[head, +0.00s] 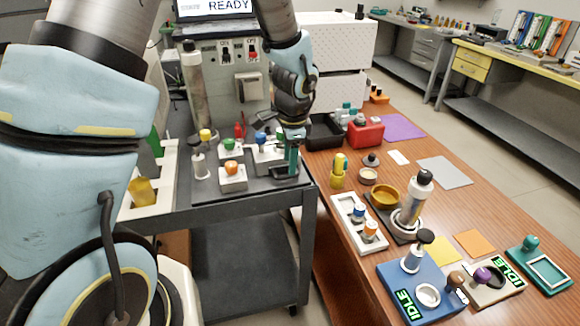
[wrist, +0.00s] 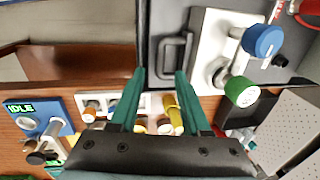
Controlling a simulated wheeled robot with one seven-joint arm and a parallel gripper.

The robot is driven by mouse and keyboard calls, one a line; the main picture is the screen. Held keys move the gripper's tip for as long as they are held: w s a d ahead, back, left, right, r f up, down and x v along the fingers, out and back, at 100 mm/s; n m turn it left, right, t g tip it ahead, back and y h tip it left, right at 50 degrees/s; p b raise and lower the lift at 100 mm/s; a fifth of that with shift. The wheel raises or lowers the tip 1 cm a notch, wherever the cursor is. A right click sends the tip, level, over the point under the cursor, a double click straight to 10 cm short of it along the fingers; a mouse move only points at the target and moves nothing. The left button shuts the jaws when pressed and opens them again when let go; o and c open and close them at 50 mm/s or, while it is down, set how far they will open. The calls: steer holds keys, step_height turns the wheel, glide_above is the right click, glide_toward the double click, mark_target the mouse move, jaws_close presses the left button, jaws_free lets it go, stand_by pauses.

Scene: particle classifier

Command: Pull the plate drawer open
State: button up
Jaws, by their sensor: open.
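In the wrist view a dark grey bar handle (wrist: 172,55) stands on a dark grey panel (wrist: 168,18), which I take for the plate drawer's front. My gripper (wrist: 160,73) has two green fingers, spread apart with nothing between their pads. In the picture the fingertips lie just below the handle, one toward each side; I cannot tell how far off they are. In the head view my gripper (head: 292,158) points down at the right end of the dark cart top, and it hides the handle there. No drawer gap shows.
Beside the handle stands a white block with blue (wrist: 263,40) and green (wrist: 242,91) knobs, close to the right finger. A black tray (head: 324,132) and red box (head: 365,134) stand on the wooden table. A yellow bottle (head: 339,168) stands near the table's left edge.

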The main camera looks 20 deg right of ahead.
mark_target(289, 176)
steer(key=shift+w+f+p, duration=0.15)
steer(key=shift+w+f, duration=0.05)
steer(key=shift+f, duration=0.8)
steer(key=shift+w+f+p, duration=0.15)
steer(key=shift+f, duration=0.85)
jaws_close()
